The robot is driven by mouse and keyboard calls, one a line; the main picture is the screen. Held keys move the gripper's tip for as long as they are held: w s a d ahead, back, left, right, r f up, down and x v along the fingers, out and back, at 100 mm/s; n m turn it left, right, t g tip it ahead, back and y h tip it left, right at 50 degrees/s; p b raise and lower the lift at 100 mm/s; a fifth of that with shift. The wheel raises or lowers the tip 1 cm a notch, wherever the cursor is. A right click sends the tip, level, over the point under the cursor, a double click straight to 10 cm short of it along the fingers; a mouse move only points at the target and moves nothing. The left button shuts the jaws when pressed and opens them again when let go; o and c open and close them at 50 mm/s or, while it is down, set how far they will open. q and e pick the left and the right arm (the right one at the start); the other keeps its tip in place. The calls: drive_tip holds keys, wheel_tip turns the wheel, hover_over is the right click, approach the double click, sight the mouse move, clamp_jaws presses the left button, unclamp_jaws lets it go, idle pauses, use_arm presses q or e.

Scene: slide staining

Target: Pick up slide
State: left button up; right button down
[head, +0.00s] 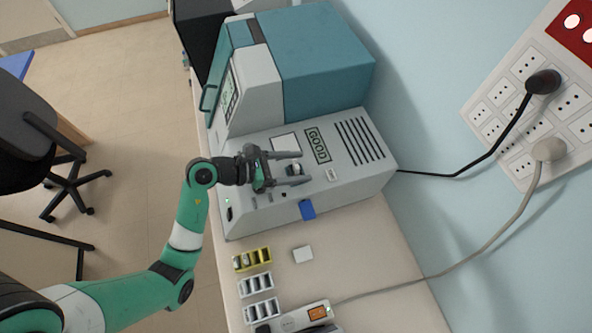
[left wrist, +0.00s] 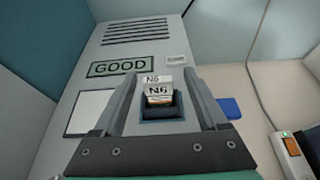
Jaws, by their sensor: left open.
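A small pale piece at the slot also shows in the head view (head: 296,168). My left gripper (head: 298,168) is open over the machine top. In the left wrist view its two fingers stand on either side of the slide, with a visible gap on each side. The slide's lower part is hidden in the slot. My right gripper is in neither view.
A teal and grey device (head: 315,65) stands behind the grey machine. A yellow rack (head: 252,259), grey racks (head: 257,284) and a white square (head: 303,254) are on the bench. A grey cable (head: 440,272) crosses it.

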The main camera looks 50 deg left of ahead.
sight(306, 172)
use_arm(q)
drive_tip(key=x, duration=0.3)
drive_tip(key=shift+w+a, duration=0.1)
clamp_jaws()
